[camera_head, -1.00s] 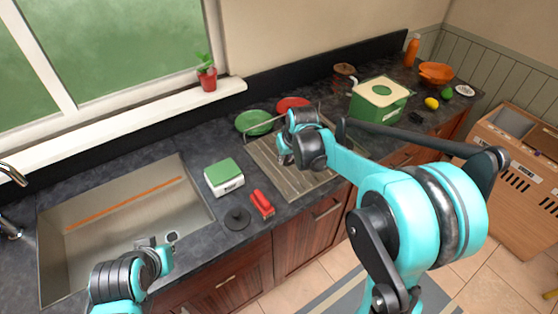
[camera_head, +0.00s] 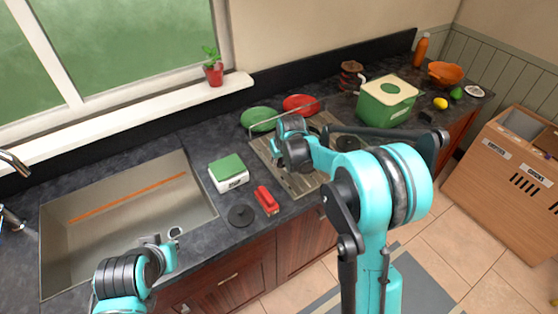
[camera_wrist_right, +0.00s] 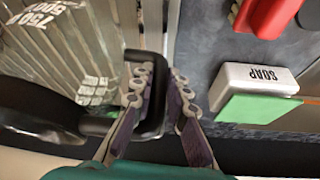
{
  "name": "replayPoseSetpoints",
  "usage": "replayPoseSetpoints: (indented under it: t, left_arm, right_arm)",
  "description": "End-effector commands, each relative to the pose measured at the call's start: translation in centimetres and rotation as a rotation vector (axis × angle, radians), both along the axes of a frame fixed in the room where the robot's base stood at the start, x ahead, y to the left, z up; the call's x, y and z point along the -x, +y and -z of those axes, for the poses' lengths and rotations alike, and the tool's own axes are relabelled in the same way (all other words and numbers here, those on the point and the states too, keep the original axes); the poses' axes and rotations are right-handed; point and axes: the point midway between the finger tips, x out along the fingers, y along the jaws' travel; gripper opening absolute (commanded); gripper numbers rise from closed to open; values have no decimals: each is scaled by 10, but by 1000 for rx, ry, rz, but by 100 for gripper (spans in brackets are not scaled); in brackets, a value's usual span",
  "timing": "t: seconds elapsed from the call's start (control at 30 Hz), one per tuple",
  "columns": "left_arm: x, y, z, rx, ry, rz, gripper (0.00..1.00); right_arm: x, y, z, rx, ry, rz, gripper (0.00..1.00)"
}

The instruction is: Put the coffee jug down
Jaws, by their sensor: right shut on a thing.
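The coffee jug shows in the right wrist view as clear glass with white volume marks (camera_wrist_right: 62,14), a black band and a black handle (camera_wrist_right: 154,118). My right gripper (camera_wrist_right: 160,85) has its two fingers around that handle, shut on it. In the head view my right gripper (camera_head: 287,155) is over the ribbed metal drainboard (camera_head: 300,186), and the jug is hidden there behind my arm. I cannot tell if the jug's base touches the drainboard. My left gripper (camera_head: 165,240) is near the sink's front edge, apart from the jug; its jaws are too small to judge.
A soap box with a green sponge (camera_head: 229,180), a red object (camera_head: 267,200) and a black disc (camera_head: 241,215) lie left of the drainboard. The sink (camera_head: 120,225) is left.

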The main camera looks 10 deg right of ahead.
Motion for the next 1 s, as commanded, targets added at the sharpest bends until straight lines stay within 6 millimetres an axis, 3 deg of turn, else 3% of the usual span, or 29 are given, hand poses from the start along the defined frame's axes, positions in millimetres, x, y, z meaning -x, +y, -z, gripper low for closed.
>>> replayPoseSetpoints:
  t: [0.07, 0.1, 0.17, 0.57, 1.0]
  left_arm:
    - [0, 0, 3, 0, 0, 0, 0]
    - [0, 0, 3, 0, 0, 0, 0]
    - [0, 0, 2, 0, 0, 0, 0]
    - [0, 0, -2, 0, 0, 0, 0]
    - [0, 0, -21, 0, 0, 0, 0]
  right_arm:
    - [0, 0, 3, 0, -1, 0, 0]
    - [0, 0, 4, 0, 0, 0, 20]
    - [0, 0, 3, 0, 0, 0, 35]
    - [1, 0, -4, 0, 0, 0, 35]
    - [36, -5, -85, 0, 0, 0, 35]
